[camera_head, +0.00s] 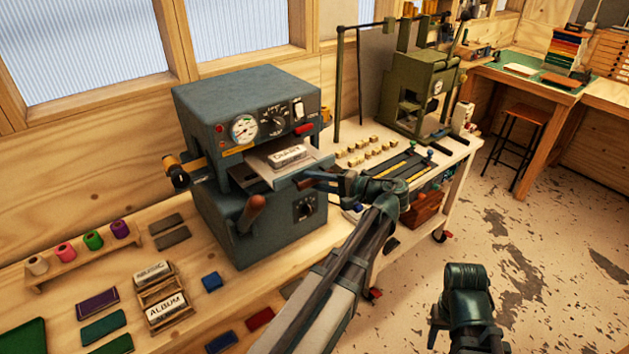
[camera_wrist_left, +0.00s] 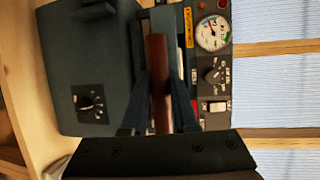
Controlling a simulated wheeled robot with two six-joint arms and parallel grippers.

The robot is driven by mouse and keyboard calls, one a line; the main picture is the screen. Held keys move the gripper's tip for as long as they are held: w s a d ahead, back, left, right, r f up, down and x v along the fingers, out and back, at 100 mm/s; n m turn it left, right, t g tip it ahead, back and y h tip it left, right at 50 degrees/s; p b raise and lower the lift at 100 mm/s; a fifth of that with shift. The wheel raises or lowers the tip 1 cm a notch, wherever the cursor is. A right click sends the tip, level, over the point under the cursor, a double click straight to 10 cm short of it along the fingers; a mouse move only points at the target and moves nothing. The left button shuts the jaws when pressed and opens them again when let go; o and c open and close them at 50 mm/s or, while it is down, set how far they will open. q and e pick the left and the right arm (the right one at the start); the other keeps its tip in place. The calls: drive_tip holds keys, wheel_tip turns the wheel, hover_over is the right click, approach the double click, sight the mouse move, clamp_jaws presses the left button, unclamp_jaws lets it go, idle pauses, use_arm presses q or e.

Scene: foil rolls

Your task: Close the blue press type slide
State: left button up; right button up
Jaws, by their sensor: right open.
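The blue press (camera_head: 245,110) stands on the wooden bench. Its type slide (camera_head: 270,180) sticks out at the front, with a pale type block (camera_head: 287,155) on it. A reddish-brown handle bar (camera_wrist_left: 158,75) shows in the left wrist view. My left gripper (camera_head: 318,180) is at the slide's front edge. In the left wrist view its fingers lie on both sides of the bar and look shut on it; the exact contact is partly hidden. My right gripper (camera_head: 436,328) is open and empty, low over the floor, away from the press.
A brown lever knob (camera_head: 250,212) juts out below the slide. The floor at right is clear.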

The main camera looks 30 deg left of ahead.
use_arm(q)
clamp_jaws()
idle(0.9)
drive_tip(key=a, duration=0.1)
drive_tip(key=w+a, duration=0.1)
drive_tip(key=a, duration=0.2)
drive_tip(key=shift+w, duration=0.35)
drive_tip(key=o, duration=0.7)
unclamp_jaws()
drive_tip(key=d+r+p, duration=0.2)
drive_tip(key=d, duration=1.1)
drive_tip(key=shift+d+r, duration=0.25)
drive_tip(key=shift+d, duration=0.05)
